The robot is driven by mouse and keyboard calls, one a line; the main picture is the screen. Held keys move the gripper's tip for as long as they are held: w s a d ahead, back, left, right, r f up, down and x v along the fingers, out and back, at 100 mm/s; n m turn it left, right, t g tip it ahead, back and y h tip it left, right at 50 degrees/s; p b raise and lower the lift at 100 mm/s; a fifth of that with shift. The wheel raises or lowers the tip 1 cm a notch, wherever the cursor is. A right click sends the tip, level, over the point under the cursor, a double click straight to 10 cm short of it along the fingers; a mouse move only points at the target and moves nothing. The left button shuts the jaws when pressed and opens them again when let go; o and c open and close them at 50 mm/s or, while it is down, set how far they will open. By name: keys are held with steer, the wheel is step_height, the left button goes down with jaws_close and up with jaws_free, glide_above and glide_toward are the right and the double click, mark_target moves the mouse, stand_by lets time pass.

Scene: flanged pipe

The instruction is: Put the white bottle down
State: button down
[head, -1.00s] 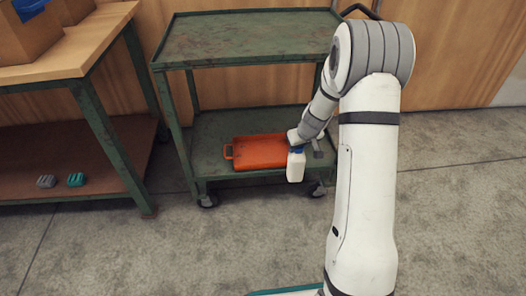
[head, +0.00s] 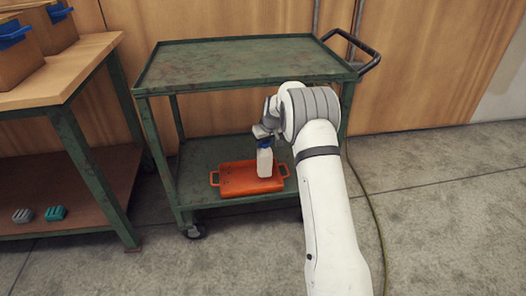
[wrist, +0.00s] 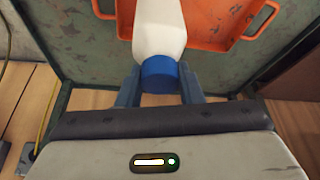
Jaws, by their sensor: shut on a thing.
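The white bottle (head: 264,163) has a blue cap, which shows in the wrist view (wrist: 160,73). My gripper (head: 265,142) is shut on the bottle at its cap, with a finger on each side in the wrist view (wrist: 160,88). The bottle is upright in the head view, over the right part of an orange tray (head: 235,190). I cannot tell whether its base touches the tray. The tray has a handle at each end and lies on the lower shelf of a green cart.
The green cart's upper shelf (head: 240,60) is bare and overhangs the lower shelf (head: 200,155). A wooden bench (head: 75,62) stands at the left, with cardboard boxes on top and a grey block (head: 22,215) and a teal block (head: 55,213) on its lower shelf.

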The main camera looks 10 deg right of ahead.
mark_target(265, 158)
steer(key=shift+w+a, duration=0.15)
steer(key=shift+w, duration=0.3)
step_height(265, 158, down, 4)
steer(key=b, duration=0.2)
steer(key=shift+r+b, duration=0.2)
steer(key=shift+b, duration=0.15)
steer(key=shift+r, duration=0.15)
steer(key=c, duration=1)
jaws_free()
